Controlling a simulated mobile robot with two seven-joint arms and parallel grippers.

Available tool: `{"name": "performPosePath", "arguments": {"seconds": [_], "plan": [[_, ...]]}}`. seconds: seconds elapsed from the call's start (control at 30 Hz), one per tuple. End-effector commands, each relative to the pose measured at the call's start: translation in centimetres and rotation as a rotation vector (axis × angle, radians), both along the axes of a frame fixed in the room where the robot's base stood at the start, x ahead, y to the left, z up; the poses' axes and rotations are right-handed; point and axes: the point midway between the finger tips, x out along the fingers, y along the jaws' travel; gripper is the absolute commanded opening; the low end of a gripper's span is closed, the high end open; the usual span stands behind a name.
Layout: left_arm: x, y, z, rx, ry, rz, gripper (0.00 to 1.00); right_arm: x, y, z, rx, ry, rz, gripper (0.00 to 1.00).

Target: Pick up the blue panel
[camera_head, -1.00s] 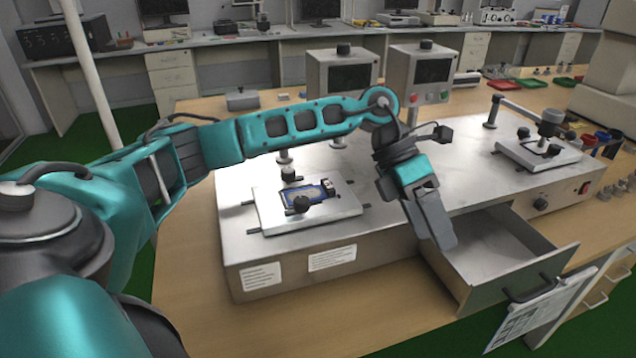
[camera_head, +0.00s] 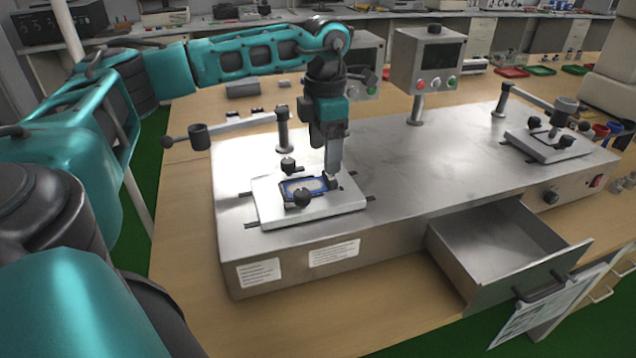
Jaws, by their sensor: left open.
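The blue panel (camera_head: 313,186) lies flat in the white fixture plate (camera_head: 345,201) on the left part of the metal test bench. Black knobs stand around it on the plate. My left gripper (camera_head: 332,172) points down at the panel's right end, with its fingers close to a small black part there. It is open; whether it touches the panel, I cannot tell. My right gripper is not in view.
A swing arm (camera_head: 230,125) with a black knob is turned out to the left behind the fixture. A second fixture (camera_head: 550,143) stands at the right. An open, empty drawer (camera_head: 495,240) sticks out in front. A control box (camera_head: 428,62) stands behind.

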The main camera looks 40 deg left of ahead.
Motion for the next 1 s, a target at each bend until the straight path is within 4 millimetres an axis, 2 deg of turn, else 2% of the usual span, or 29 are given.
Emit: {"name": "performPosePath", "arguments": {"seconds": [0.13,0.4,0.7,1.0], "plan": [[0.1,-0.2,-1.2,0.0,0.001,0.0,0.83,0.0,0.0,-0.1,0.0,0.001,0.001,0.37],[0.4,-0.5,-5.0,0.0,0.001,0.001,0.83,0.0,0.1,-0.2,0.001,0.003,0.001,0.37],[0.4,-0.6,-5.5,-0.001,0.0,0.0,0.83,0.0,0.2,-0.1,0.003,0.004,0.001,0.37],[0.5,-0.6,-5.4,-0.001,0.0,0.0,0.54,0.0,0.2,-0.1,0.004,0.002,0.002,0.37]]}}
